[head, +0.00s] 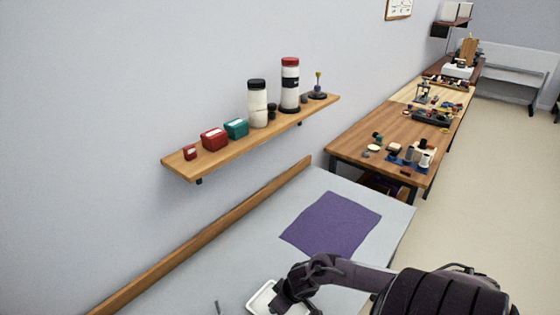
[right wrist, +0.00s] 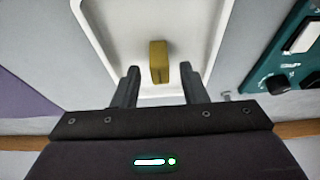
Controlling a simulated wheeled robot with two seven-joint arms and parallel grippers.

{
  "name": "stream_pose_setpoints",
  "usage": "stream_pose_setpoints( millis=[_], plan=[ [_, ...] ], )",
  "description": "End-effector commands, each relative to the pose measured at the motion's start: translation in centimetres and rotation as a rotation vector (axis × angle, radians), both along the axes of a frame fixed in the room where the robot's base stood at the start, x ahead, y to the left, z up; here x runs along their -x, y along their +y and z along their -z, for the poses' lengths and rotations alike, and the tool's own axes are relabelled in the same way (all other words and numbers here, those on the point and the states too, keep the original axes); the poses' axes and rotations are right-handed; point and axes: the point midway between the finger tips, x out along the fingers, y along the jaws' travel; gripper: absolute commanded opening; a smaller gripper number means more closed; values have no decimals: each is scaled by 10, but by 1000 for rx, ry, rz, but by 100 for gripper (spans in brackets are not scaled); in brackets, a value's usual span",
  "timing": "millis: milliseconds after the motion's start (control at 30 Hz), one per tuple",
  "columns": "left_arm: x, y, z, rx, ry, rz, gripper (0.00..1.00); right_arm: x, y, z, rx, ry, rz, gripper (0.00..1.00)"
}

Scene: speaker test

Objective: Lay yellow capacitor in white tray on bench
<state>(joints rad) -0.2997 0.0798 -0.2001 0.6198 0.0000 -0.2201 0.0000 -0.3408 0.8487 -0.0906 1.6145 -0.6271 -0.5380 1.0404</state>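The yellow capacitor (right wrist: 158,62) shows in the right wrist view, inside the outline of the white tray (right wrist: 108,25) and between my right fingertips. It appears to rest on the tray floor. My right gripper (right wrist: 159,75) is open, with a gap on each side of the capacitor. In the head view the white tray (head: 257,300) lies on the grey bench (head: 232,270) at the bottom edge, partly covered by my right gripper (head: 283,302). The capacitor is hidden there. My left gripper is in neither view.
A purple mat (head: 332,225) lies on the bench beyond the tray. A teal device with knobs (right wrist: 290,75) stands right of the tray in the wrist view. A wall shelf (head: 230,153) holds jars and small boxes. A wooden table (head: 390,140) with clutter stands farther back.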

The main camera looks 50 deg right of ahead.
Motion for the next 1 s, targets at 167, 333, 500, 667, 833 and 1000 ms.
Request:
stream_pose_setpoints(
  millis=[167,333,500,667,833,1000],
  plan=[
    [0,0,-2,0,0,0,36,0,0,-5,1,0,-2,39],
    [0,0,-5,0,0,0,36,11,0,-28,2,1,-5,39],
    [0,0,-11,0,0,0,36,25,-1,-63,1,2,-3,39],
    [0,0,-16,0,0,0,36,37,-1,-91,1,1,-2,39],
    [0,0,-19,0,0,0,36,44,-1,-109,-1,1,0,39],
    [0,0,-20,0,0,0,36,46,-2,-114,0,0,1,39]
  ],
)
